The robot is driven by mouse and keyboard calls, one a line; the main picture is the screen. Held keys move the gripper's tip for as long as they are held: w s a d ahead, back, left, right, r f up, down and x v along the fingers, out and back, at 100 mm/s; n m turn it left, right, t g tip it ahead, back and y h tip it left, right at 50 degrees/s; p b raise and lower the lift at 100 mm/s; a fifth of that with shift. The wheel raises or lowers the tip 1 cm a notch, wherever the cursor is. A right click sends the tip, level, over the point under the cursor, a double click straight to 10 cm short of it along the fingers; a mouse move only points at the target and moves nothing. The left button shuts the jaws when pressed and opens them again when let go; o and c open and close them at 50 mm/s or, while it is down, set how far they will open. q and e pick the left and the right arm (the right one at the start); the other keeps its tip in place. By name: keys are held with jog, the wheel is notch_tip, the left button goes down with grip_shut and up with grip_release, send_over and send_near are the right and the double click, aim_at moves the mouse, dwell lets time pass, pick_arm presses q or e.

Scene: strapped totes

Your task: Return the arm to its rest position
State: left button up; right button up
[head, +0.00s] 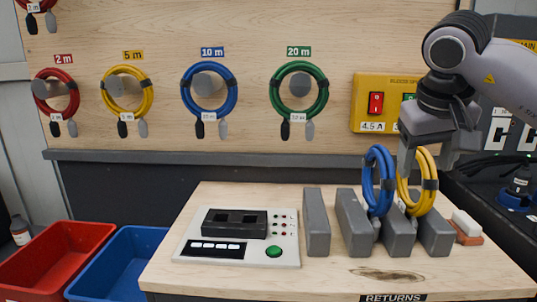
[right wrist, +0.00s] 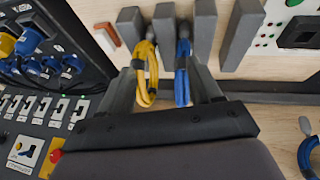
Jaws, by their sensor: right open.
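My right gripper (head: 424,154) points down at the yellow coiled cable (head: 428,190) in the head view. Its fingers are apart; in the right wrist view the gripper (right wrist: 163,88) has the yellow cable (right wrist: 148,75) and the blue cable (right wrist: 183,72) showing between its spread fingers. Contact with either cable cannot be told. The blue coil (head: 370,180) and the yellow coil stand upright in the grey slotted blocks (head: 352,222) on the wooden table. My right arm (head: 500,75) reaches in from the upper right. My left gripper is not in view.
Red, yellow, blue and green coils hang on the wooden board (head: 240,30) behind. A tester (head: 240,237) sits left of the blocks on the table (head: 320,278). Red (head: 50,262) and blue (head: 118,268) bins stand at left. A yellow switch box (head: 367,90) is behind the gripper.

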jog(key=s+a+f+m+g+y+p, duration=0.1)
jog(key=s+a+f+g+y, duration=0.1)
jog(key=a+f+y, duration=0.35)
jog(key=s+a+f+m+g+y, duration=0.1)
jog(key=s+a+f+g+y, duration=0.15)
jog(key=a+f, duration=0.6)
jog(key=s+a+r+m+g+y+p, duration=0.1)
jog(key=s+a+m+y, duration=0.2)
jog(key=a+m+y, duration=0.35)
jog(key=s+a+r+m+g+y+p, duration=0.1)
jog(key=s+a+r+m+y, duration=0.15)
jog(key=a+m+y, duration=0.35)
jog(key=w+d+f+n+t+h+p, duration=0.1)
jog(key=w+d+f+n+t+h, duration=0.3)
jog(key=n+t, duration=1)
jog(key=s+d+f+n+t+h+p, duration=0.2)
jog(key=d+f+n+t, duration=0.45)
jog(key=n, duration=1.45)
jog(key=s+d+f+m+g+h, duration=0.4)
jog(key=s+f+m, duration=0.3)
jog(key=f+m, duration=0.2)
jog(key=s+d+f+m+g+h+p, duration=0.1)
jog(key=s+d+f+m+g+h, duration=0.3)
jog(key=f+m, duration=0.5)
jog(key=s+d+f+h, duration=0.2)
jog(key=s+d+f, duration=0.1)
jog(key=shift+s+f, duration=0.15)
jog(key=shift+s, duration=0.2)
